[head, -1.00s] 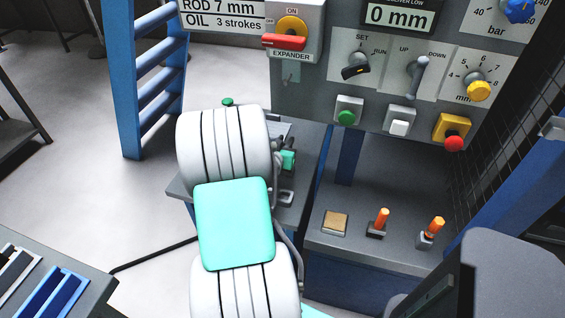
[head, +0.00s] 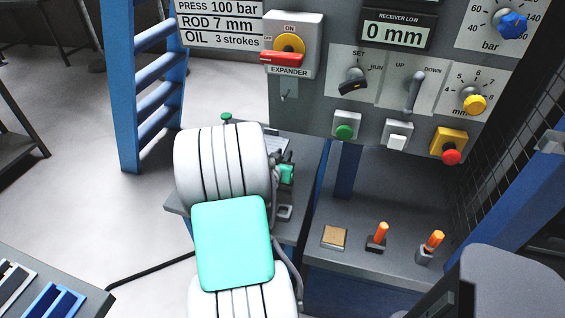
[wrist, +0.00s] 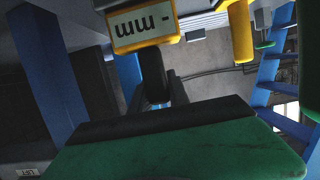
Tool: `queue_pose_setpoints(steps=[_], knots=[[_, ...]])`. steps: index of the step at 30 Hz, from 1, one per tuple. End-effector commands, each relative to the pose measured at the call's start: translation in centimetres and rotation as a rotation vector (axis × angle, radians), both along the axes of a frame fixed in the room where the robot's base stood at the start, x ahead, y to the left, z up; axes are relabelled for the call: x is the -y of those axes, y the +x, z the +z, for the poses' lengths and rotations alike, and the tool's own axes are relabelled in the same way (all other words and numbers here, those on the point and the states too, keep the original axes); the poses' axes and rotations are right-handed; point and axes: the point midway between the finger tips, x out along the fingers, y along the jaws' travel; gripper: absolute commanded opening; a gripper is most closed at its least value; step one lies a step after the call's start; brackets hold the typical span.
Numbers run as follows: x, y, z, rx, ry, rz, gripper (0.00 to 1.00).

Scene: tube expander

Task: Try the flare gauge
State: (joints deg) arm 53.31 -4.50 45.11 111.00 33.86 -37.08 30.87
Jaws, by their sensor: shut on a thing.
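My gripper (wrist: 160,72) shows in the wrist view as dark fingers below a yellow device (wrist: 144,42), and it is shut on this device. I take the device to be the flare gauge. Its small pale display shows a dash and "mm", upside down in this view. A large green body with a black edge (wrist: 180,145) fills the lower part of the wrist view, close to the camera; I cannot tell whether it touches the gauge. In the head view, my white and teal arm hides my gripper and the gauge.
The control panel (head: 318,112) stands behind, its receiver display (head: 395,30) reading 0 mm. A brass-coloured block (head: 334,237) and two orange-handled pieces (head: 380,234) (head: 432,243) sit on the right shelf. A blue ladder-like frame (head: 126,90) stands left. A slotted tray (head: 52,300) is front left.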

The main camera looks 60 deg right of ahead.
Motion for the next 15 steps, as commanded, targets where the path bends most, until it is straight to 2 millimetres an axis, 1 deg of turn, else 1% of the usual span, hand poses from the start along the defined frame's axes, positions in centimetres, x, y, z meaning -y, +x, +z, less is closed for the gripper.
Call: queue_pose_setpoints(steps=[5,6,8,12,15], knots=[[0.1,0.0,2.9,0.005,-0.006,0.000,0.00],[-0.2,-0.2,3.7,0.004,-0.006,-0.001,0.00],[-1.2,-1.0,5.1,0.005,-0.007,-0.001,0.00],[-3.9,-3.1,9.4,0.008,-0.011,-0.001,0.00],[-6.3,-5.0,10.5,0.005,-0.007,-0.001,0.00]])
